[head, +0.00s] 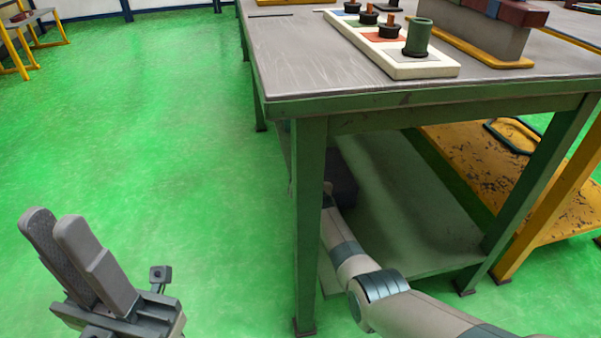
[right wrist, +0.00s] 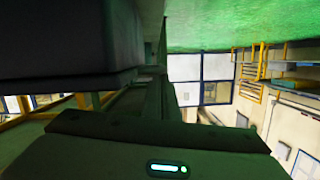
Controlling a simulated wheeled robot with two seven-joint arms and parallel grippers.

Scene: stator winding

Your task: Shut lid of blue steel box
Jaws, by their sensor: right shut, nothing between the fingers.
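A dark box (head: 342,185), probably the blue steel box, sits on the shelf under the workbench. It is partly hidden behind the front green leg, and I cannot make out its lid. A large dark body, likely the same box (right wrist: 60,45), fills the upper left of the right wrist view. My right arm reaches under the bench; its hand is hidden in the head view. In the right wrist view my right gripper (right wrist: 155,90) is dim, shut and empty beside the dark body; I cannot tell whether they touch. My left gripper (head: 54,216) is shut and empty over the green floor.
The green-framed workbench (head: 300,75) stands over the shelf (head: 400,215); its front leg (head: 309,220) is close to my right arm. A white board (head: 420,68) with several spools lies on top. A yellow bench (head: 540,180) stands at right.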

